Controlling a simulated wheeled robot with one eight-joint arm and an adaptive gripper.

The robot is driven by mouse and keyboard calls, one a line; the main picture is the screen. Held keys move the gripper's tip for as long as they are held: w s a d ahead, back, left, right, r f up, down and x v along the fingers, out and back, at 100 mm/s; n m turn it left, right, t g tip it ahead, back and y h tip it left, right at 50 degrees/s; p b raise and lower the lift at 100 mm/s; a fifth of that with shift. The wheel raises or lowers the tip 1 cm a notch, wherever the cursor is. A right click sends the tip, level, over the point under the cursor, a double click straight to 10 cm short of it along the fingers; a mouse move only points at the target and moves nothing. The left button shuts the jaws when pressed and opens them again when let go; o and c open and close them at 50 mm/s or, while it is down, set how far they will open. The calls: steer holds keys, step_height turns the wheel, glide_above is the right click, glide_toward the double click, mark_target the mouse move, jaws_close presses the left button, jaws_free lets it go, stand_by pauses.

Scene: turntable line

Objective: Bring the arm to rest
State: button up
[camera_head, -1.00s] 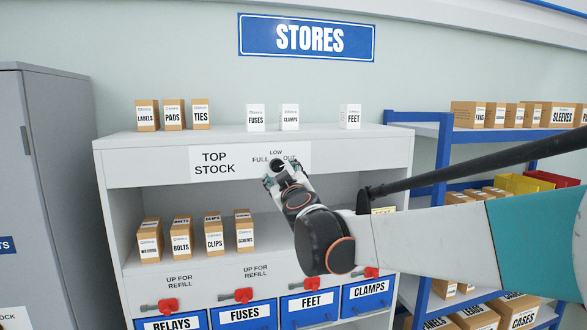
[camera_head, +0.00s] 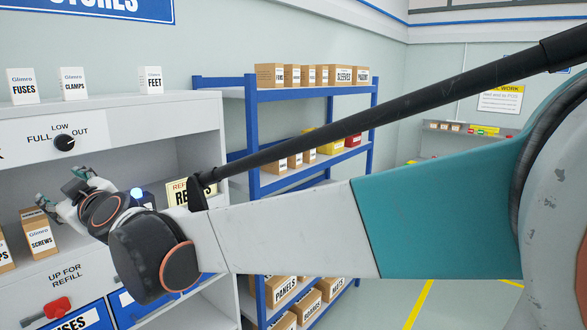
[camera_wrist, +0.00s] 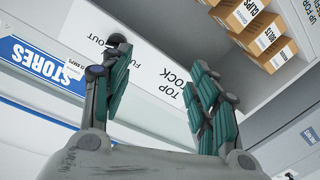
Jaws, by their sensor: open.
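My arm reaches across the head view from the right, bent at the wrist. My gripper (camera_head: 62,190) is at the left, in front of the open shelf bay of the white cabinet (camera_head: 180,118). It is below the black dial (camera_head: 65,143) marked FULL, LOW and OUT, and appears apart from it. In the wrist view my gripper (camera_wrist: 160,88) has its two teal-padded fingers spread with nothing between them. The TOP STOCK panel (camera_wrist: 175,85) shows behind the fingers. Where the dial's pointer aims is too small to tell.
A SCREWS box (camera_head: 40,238) stands on the shelf close to my gripper. White FUSES, CLAMPS and FEET (camera_head: 151,80) boxes stand on top. A red handle (camera_head: 45,308) sits below. A blue rack (camera_head: 250,130) stands behind my arm. Clear floor (camera_head: 385,300) shows at lower right.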

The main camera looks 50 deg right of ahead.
steer(key=s+d+f+m+g+b, duration=0.1)
steer(key=s+f+b, duration=0.4)
steer(key=s+f, duration=0.5)
steer(key=s+d+f+m+g+h+b, duration=0.1)
steer(key=s+f+g+b, duration=0.5)
steer(key=f, duration=1.2)
steer(key=s+d+f+m+g+b, duration=0.2)
steer(key=s+f+b, duration=0.4)
steer(key=s+f, duration=0.8)
steer(key=shift+s+d+f+m+g+h, duration=0.2)
steer(key=shift+f+m+g+h, duration=0.15)
steer(key=shift+m+g, duration=0.55)
steer(key=shift+r, duration=0.1)
